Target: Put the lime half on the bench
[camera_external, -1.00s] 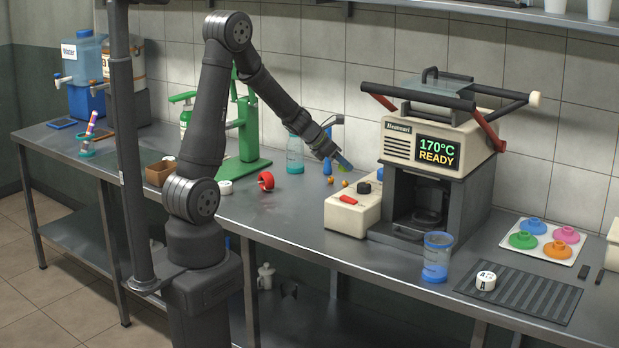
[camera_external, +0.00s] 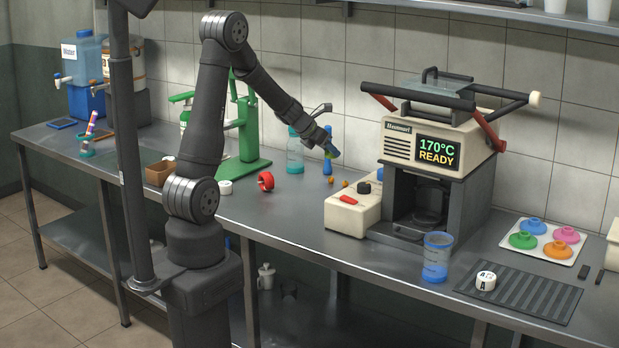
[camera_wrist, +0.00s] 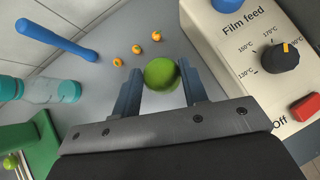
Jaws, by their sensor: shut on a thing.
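The lime half (camera_wrist: 162,74) shows as a round green piece between the fingers of my gripper (camera_wrist: 158,70) in the wrist view. My gripper is shut on it. In the external view, my gripper (camera_external: 331,149) hangs above the back of the steel bench (camera_external: 285,212), left of the cream press machine. The lime half is small there and mostly hidden by the fingers. Bare grey bench also shows in the wrist view (camera_wrist: 112,75).
Several small orange balls (camera_wrist: 137,49) lie on the bench near my gripper. A blue pestle-like tool (camera_wrist: 55,40), a teal bottle (camera_wrist: 38,90) and a green stand (camera_wrist: 30,135) are at the left. The cream film-feed box (camera_wrist: 235,50) is close at the right.

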